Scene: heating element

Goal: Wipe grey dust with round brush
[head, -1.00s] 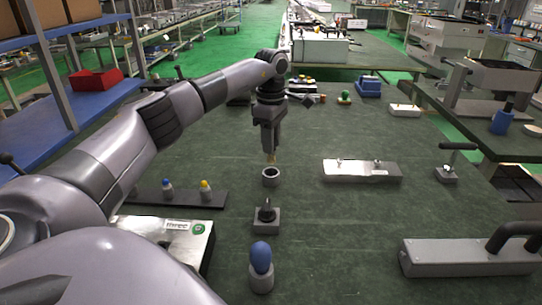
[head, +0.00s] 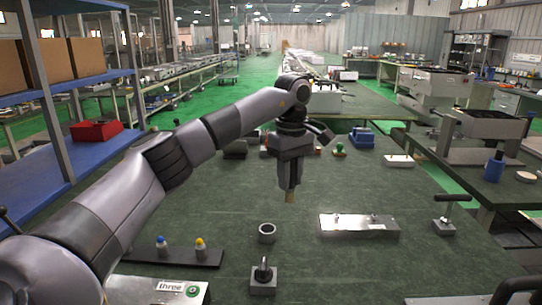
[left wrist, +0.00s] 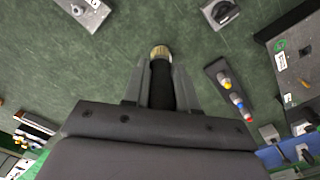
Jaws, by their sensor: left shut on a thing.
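My left gripper (head: 290,180) is shut on the round brush (head: 290,196) and holds it upright, bristles down, above the green table. In the left wrist view the brush (left wrist: 160,75) has a dark handle between the fingers (left wrist: 160,90) and a pale golden bristle tip. An empty grey ring-shaped holder (head: 267,232) stands below and left of the brush, apart from it. A flat metal plate (head: 358,226) with small fittings lies to the right. I cannot make out grey dust. My right gripper is not in view.
A grey block with a black knob (head: 263,280) stands in front of the ring. A black-handled tool (head: 446,222) stands right. Bare table surrounds the ring.

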